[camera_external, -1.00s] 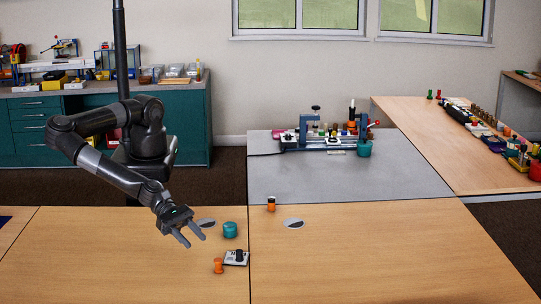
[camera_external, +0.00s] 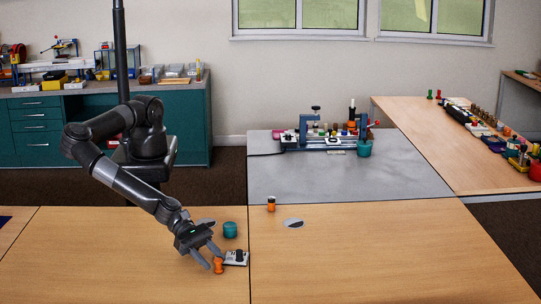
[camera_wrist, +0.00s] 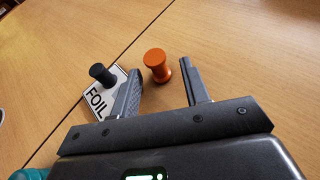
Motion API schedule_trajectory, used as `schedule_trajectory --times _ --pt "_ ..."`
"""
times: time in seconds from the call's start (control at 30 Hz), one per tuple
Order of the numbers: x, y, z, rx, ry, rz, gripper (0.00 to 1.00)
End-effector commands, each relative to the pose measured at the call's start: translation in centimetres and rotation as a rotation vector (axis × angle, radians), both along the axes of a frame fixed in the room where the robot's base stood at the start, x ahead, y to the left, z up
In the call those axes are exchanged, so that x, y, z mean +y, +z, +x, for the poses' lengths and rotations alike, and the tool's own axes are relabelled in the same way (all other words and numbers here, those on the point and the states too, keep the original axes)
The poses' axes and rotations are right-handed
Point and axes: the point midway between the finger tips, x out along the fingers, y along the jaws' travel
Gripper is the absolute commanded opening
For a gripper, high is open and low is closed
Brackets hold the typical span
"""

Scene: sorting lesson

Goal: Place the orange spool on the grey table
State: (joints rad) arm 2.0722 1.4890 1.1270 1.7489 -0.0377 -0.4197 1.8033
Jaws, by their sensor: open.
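The orange spool (camera_external: 218,265) stands upright on the wooden table. It also shows in the wrist view (camera_wrist: 157,66), between and just beyond the fingertips. My gripper (camera_external: 211,259) is open and low over the table at the spool; in the wrist view the two fingers (camera_wrist: 161,78) lie on either side of it, and I cannot tell whether either touches it. The grey table (camera_external: 340,183) stands behind the wooden tables, right of centre.
A white block marked FOIL with a black knob (camera_wrist: 102,88) sits close beside my left finger in the wrist view. A teal round container (camera_external: 230,229) stands behind. An orange-and-black piece (camera_external: 271,204) is near the grey table. A blue-framed rig (camera_external: 325,135) occupies the grey table's back; its front is clear.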

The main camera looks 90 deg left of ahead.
Motion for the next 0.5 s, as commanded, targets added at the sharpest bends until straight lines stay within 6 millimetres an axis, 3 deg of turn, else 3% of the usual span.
schedule_trajectory --times 0.2,0.5 --pt "-1.7 -0.9 2.1 0.001 0.001 0.002 0.42" --pt "-2.1 -1.1 2.4 0.002 0.001 0.001 0.42"
